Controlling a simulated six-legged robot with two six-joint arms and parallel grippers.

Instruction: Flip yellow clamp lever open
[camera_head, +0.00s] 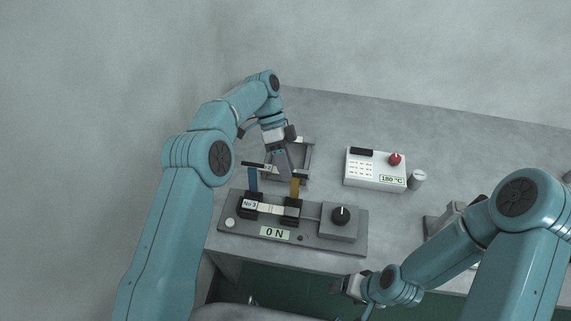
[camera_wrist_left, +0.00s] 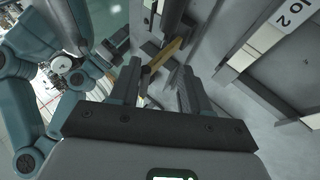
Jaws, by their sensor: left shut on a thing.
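The yellow clamp lever (camera_head: 294,188) stands up from the right black clamp block (camera_head: 291,209) on the grey fixture plate (camera_head: 235,240). My left gripper (camera_head: 285,170) reaches down to its top end. In the left wrist view the yellow lever (camera_wrist_left: 168,54) runs in between the fingertips of my left gripper (camera_wrist_left: 158,78), which is shut on it. A blue lever (camera_head: 253,179) stands upright at the left clamp block (camera_head: 251,203). My right gripper (camera_head: 347,287) hangs near the table's front edge, away from the fixture; its jaws are too small to read.
A black knob (camera_head: 341,215) sits on a grey box right of the clamps, with an "ON" label (camera_head: 275,233) in front. A white control box (camera_head: 375,169) with a red knob stands behind. A metal frame (camera_head: 307,153) stands behind the levers. The table's back right is clear.

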